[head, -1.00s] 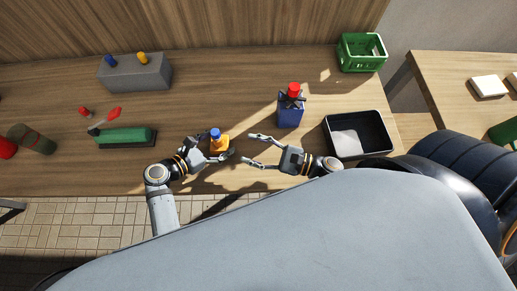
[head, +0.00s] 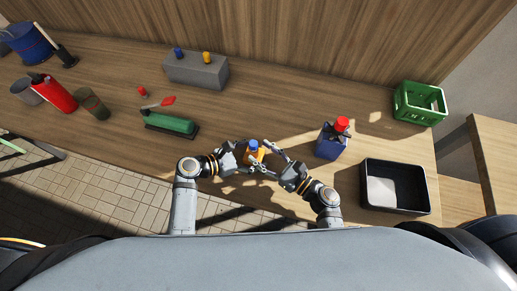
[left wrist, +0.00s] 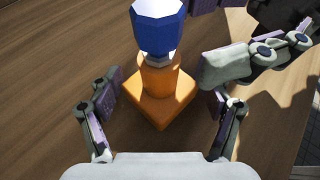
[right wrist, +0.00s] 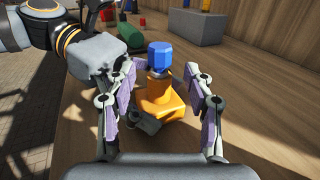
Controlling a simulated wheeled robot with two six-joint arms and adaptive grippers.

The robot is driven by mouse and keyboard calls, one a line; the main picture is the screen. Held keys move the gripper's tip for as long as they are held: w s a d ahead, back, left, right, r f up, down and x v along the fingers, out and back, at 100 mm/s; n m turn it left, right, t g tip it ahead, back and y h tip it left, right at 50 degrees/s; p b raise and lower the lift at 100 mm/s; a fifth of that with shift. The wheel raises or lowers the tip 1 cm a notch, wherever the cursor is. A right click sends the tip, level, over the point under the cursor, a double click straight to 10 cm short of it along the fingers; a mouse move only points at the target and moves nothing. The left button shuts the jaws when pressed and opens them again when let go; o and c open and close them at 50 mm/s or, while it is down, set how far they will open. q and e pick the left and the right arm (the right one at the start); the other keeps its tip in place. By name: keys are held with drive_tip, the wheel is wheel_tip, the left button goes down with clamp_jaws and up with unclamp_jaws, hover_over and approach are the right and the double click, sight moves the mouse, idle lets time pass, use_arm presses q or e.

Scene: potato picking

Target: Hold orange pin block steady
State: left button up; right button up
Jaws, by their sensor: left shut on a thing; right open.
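The orange pin block (head: 254,156) stands upright on the table with a blue knob (head: 253,144) on its pin. It also shows in the left wrist view (left wrist: 158,103) and right wrist view (right wrist: 160,99). My left gripper (head: 246,157) is shut on the block from the left, low near the table. My right gripper (head: 269,160) is open, with its fingers on either side of the block from the right. In the right wrist view a left finger (right wrist: 148,122) lies against the block's front. The grippers partly hide the block's base.
A blue block with a red knob (head: 332,142) and a black tray (head: 394,207) stand to the right. A green crate (head: 419,103) is at the back right. A grey block (head: 195,71) with two knobs and a green tool (head: 171,124) are to the left.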

drive_tip(key=shift+x, duration=1.1)
drive_tip(key=shift+c, duration=0.3)
clamp_jaws()
